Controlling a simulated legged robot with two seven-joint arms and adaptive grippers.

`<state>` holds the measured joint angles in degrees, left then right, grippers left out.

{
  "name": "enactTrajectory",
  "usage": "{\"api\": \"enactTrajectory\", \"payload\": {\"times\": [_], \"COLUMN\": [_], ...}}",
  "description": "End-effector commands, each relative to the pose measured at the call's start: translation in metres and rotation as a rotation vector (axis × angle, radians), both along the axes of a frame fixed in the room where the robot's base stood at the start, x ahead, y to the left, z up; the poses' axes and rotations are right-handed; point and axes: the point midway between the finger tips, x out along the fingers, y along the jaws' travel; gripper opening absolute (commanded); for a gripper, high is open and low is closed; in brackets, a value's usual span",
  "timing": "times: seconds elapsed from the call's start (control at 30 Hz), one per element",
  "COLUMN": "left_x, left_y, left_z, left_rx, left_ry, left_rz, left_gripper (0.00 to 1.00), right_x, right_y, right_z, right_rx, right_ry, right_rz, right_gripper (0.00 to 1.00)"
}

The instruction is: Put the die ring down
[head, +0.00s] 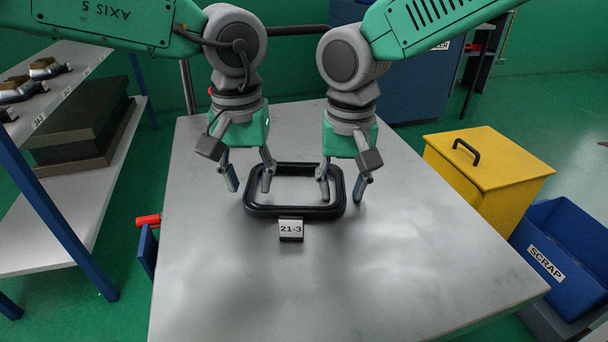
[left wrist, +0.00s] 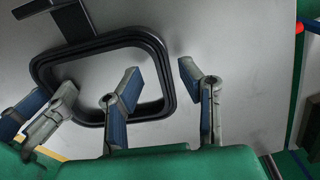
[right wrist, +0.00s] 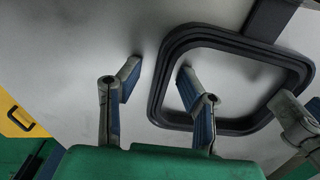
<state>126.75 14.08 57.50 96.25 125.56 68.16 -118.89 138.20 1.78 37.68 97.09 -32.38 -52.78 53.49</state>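The die ring (head: 320,212) is a black rounded rectangular frame. It lies flat on the grey table, with a tab marked 21-3 (head: 291,229) at its front. My left gripper (head: 250,187) is open, its fingers apart on either side of the ring's left wall. My right gripper (head: 342,197) is open, its fingers straddling the right wall. The left wrist view shows a gap between the fingers and the ring (left wrist: 168,78). The right wrist view also shows the ring (right wrist: 158,88) with free fingers beside its wall.
The table (head: 230,290) is bare around the ring, with wide room in front. A yellow box (head: 490,170) and a blue SCRAP bin (head: 570,250) stand to the right. A shelf rack (head: 75,215) with a dark block (head: 85,120) stands to the left.

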Motion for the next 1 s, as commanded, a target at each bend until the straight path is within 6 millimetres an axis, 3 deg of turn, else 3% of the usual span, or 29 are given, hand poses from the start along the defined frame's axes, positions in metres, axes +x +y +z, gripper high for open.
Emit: {"api": "enactTrajectory", "payload": {"times": [0.2,0.43,0.67,1.0], "left_x": [0.001,0.001,0.0,0.0], "left_y": [-0.001,-0.001,-0.001,-0.001], "left_z": [0.049,0.087,0.099,0.099], "left_rx": [-0.004,-0.003,-0.002,-0.002], "left_ry": [-0.004,-0.002,0.001,0.0], "left_rz": [0.001,0.0,-0.001,-0.001], "left_gripper": [0.33,0.33,0.33,0.33], "right_x": [0.0,0.0,0.001,0.002], "right_y": [-0.001,-0.001,-0.001,0.0], "right_z": [0.0,0.0,0.007,0.074], "right_rx": [-0.001,-0.001,-0.001,0.0], "right_ry": [0.0,0.0,-0.002,-0.005], "right_rz": [-0.001,-0.001,-0.002,-0.003], "right_gripper": [0.33,0.33,0.33,0.33]}}
